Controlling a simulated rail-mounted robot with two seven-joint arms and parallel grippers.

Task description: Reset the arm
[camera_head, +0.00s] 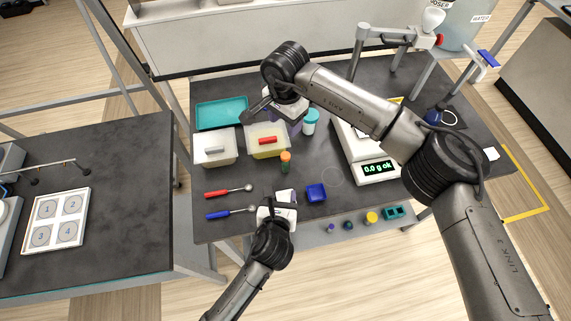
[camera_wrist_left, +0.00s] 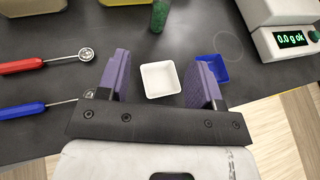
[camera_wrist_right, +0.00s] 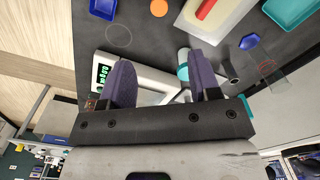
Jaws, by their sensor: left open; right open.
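My left gripper (camera_head: 280,203) is low over the front edge of the dark bench. In the left wrist view its purple fingers (camera_wrist_left: 158,88) are open, with a small white square dish (camera_wrist_left: 160,79) showing between them; I cannot tell whether they touch it. A blue dish (camera_wrist_left: 214,68) is partly hidden behind the right finger. My right arm reaches across the bench from the right, and its gripper (camera_head: 283,112) is above the back of the bench, partly hidden by its own wrist. In the right wrist view its fingers (camera_wrist_right: 163,82) are open and hold nothing.
A scale (camera_head: 378,171) reading "0.0 g ok" stands under my right arm. White-lidded and yellow containers (camera_head: 268,150), a teal tray (camera_head: 221,113), a teal-lidded jar (camera_head: 310,122) and an orange-capped vial (camera_head: 285,163) stand behind. Red (camera_head: 228,192) and blue (camera_head: 229,213) scoops lie left.

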